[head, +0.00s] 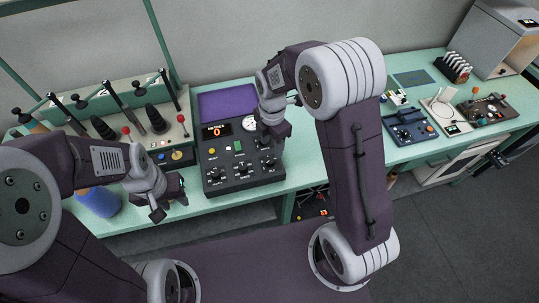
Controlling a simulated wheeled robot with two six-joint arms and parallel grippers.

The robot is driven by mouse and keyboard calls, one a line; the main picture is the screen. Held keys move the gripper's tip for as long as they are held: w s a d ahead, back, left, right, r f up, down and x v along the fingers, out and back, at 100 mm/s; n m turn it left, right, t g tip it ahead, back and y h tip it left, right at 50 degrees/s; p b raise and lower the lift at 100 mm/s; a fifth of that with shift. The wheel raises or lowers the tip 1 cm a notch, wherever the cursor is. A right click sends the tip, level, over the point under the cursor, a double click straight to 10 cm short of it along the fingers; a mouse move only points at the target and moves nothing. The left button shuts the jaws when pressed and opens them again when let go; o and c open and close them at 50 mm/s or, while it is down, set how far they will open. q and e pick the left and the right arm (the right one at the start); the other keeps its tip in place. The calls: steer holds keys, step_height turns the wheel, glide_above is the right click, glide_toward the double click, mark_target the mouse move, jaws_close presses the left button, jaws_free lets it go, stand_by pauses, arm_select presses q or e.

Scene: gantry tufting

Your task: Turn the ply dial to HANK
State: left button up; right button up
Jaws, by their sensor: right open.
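The dark control panel (224,181) stands on the green bench, with a red digital display (215,131) reading 0. Along its lower part are black dials, one at the left (213,174), one in the middle (241,168) and one at the right (268,163). Their labels and pointer settings are too small to read, so I cannot tell which setting the ply dial is at. My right gripper (275,132) is open above the panel's right side, beyond the right dial and apart from it. My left gripper (169,199) looks open and empty, in front of the bench, left of the panel.
A cream unit with black levers and cones (157,122) stands left of the panel. A purple pad (228,102) lies behind it. A blue round object (98,202) is at lower left. A blue box (409,130) and a brown device (488,108) sit at right.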

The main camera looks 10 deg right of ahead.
mark_target(270, 160)
steer(key=f, duration=0.5)
steer(key=f+p, duration=0.1)
steer(key=f, duration=0.2)
steer(key=shift+w+a, duration=0.3)
steer(key=shift+s+f, duration=0.1)
steer(key=shift+f, duration=0.25)
jaws_close()
